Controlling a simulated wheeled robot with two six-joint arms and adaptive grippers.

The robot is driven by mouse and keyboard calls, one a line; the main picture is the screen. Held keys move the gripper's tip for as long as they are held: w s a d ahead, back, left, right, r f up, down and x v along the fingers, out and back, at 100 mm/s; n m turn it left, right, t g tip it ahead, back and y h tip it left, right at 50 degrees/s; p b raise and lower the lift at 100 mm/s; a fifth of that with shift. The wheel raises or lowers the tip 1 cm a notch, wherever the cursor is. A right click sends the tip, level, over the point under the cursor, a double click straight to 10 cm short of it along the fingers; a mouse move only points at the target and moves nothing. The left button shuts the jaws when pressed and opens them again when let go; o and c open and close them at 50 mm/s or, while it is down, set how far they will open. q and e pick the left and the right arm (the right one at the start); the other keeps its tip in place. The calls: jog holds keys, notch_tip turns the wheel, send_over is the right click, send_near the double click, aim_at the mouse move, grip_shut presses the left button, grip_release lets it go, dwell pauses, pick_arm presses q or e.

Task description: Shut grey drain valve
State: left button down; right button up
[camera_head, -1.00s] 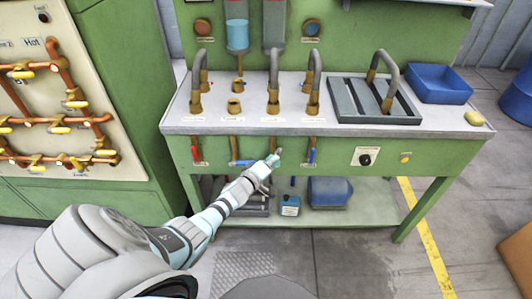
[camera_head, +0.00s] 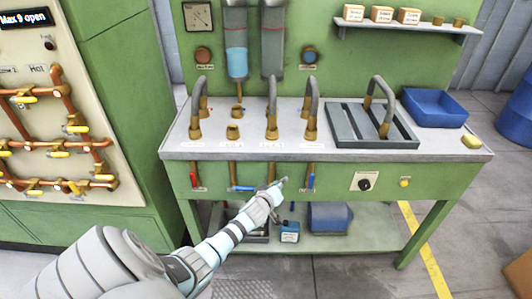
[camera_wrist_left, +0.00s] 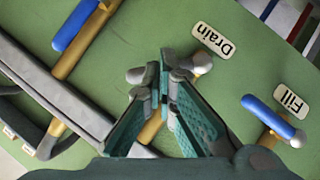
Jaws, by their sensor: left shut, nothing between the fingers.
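The grey drain valve is partly hidden behind my left gripper. In the left wrist view its grey rounded end (camera_wrist_left: 203,64) shows just right of the fingertips, beside the "Drain" label (camera_wrist_left: 213,39). My left gripper (camera_wrist_left: 163,78) is shut and empty, its teal fingers in front of the brass pipe. From here I cannot tell whether the fingertips touch the valve or the handle's exact angle. In the head view my left gripper (camera_head: 282,183) is at the front panel of the green bench (camera_head: 435,178). My right gripper is out of view.
A blue-handled valve (camera_wrist_left: 268,114) beside the "Fill" label (camera_wrist_left: 292,101) and another blue handle (camera_wrist_left: 75,25) flank the drain valve. A red-handled valve (camera_head: 194,180) is farther left. A black knob (camera_head: 364,184) is to the right. A blue canister (camera_head: 290,232) stands on the shelf below.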

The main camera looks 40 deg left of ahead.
pick_arm(q)
jog(key=f+m+g+y+b, duration=0.1)
jog(key=w+d+m+g+y+b, duration=0.1)
jog(key=m, duration=0.1)
jog(key=shift+w+d+f+g, duration=0.1)
jog(key=shift+d+f+g, duration=0.1)
jog(key=shift+f+g, duration=0.15)
dwell(0.4)
jog(key=shift+s+a+f, duration=0.35)
jog(key=shift+s+a, duration=0.15)
jog(key=shift+a, duration=0.05)
